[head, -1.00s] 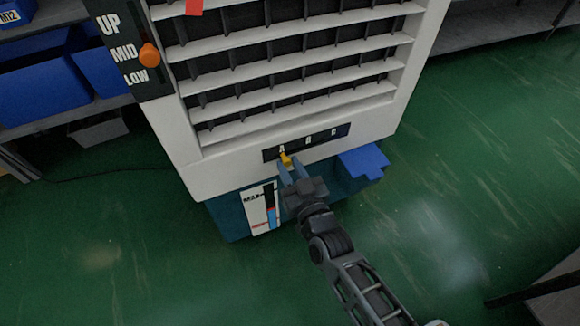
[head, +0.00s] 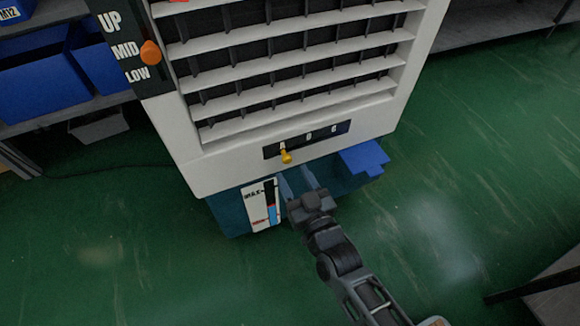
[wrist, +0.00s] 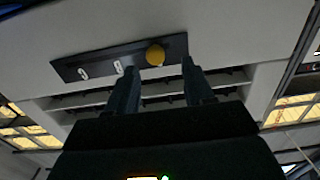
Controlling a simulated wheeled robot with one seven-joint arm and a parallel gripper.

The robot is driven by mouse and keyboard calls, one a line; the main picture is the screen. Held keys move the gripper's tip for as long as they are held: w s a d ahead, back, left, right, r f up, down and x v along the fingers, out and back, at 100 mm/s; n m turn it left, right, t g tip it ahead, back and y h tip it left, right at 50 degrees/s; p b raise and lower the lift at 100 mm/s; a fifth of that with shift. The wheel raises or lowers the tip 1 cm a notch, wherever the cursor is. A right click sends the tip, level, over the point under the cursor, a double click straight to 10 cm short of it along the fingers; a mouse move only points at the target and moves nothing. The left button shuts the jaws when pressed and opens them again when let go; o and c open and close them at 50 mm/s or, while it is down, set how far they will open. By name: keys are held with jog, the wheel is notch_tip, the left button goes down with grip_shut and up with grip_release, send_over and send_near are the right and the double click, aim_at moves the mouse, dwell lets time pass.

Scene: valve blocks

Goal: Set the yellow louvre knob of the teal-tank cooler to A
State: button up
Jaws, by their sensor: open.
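The yellow louvre knob (head: 286,156) sits on the dark label strip (head: 320,136) low on the front of the white cooler (head: 188,150). It stands at the left end of the strip, just below the letter A. In the wrist view the knob (wrist: 155,55) shows at the right part of the strip, with two white marks to its left. The teal tank (head: 232,212) is below. My gripper (head: 296,178) is open and empty, just below the knob and apart from it. In the wrist view its fingers (wrist: 160,72) stand either side of the knob's line.
An orange knob (head: 150,53) sits at MID on the UP/MID/LOW panel at upper left. A blue part (head: 364,158) juts out at the tank's right. A gauge label (head: 262,205) is left of my gripper. Green floor (head: 455,190) is clear at right.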

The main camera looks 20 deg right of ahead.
jog(key=shift+s, duration=1.95)
jog(key=s+d+r+g, duration=0.1)
jog(key=s+r, duration=0.3)
jog(key=s, duration=0.5)
jog(key=s+d+r+g, duration=0.1)
jog(key=s+r, duration=0.3)
jog(key=s, duration=0.5)
jog(key=s+d+r, duration=0.2)
jog(key=s+r, duration=0.1)
jog(key=s, duration=0.6)
jog(key=s+r+p, duration=0.2)
jog(key=r+p, duration=0.7)
jog(key=r, duration=0.3)
jog(key=s+d+r+g+p, duration=0.1)
jog(key=s+r+p, duration=0.2)
jog(key=r+p, duration=0.6)
notch_tip(320, 180, up, 4)
